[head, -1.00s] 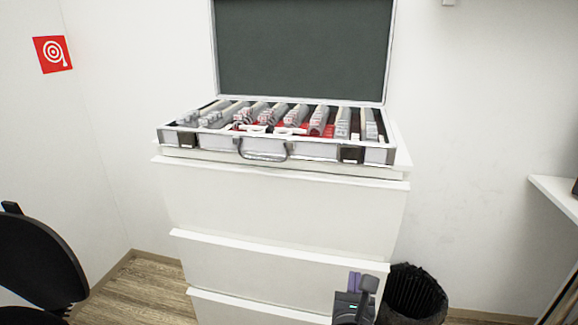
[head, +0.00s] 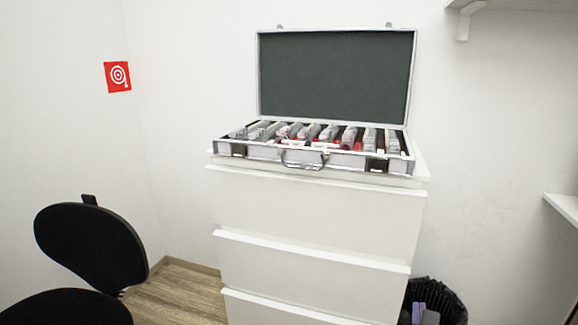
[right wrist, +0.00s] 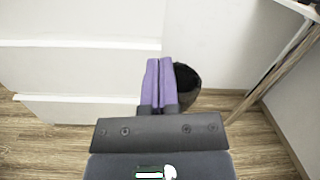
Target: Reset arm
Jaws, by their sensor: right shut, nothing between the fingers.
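My right gripper (head: 418,313) shows at the bottom edge of the head view, low in front of the black bin. In the right wrist view its two purple fingers (right wrist: 159,82) lie side by side, shut with nothing between them. They point toward the floor area beside the white drawers. My left gripper is in neither view. An open silver case (head: 300,158) lies on top of the white drawer cabinet (head: 310,215), its dark-lined lid raised. Several rows of grey lens holders stand inside it.
A black bin (head: 450,300) stands at the cabinet's right side, and it also shows behind the fingers in the right wrist view (right wrist: 188,85). A black chair (head: 88,245) is at the left. A white shelf (head: 565,206) juts in at the right. Wooden floor (head: 175,290) lies between chair and cabinet.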

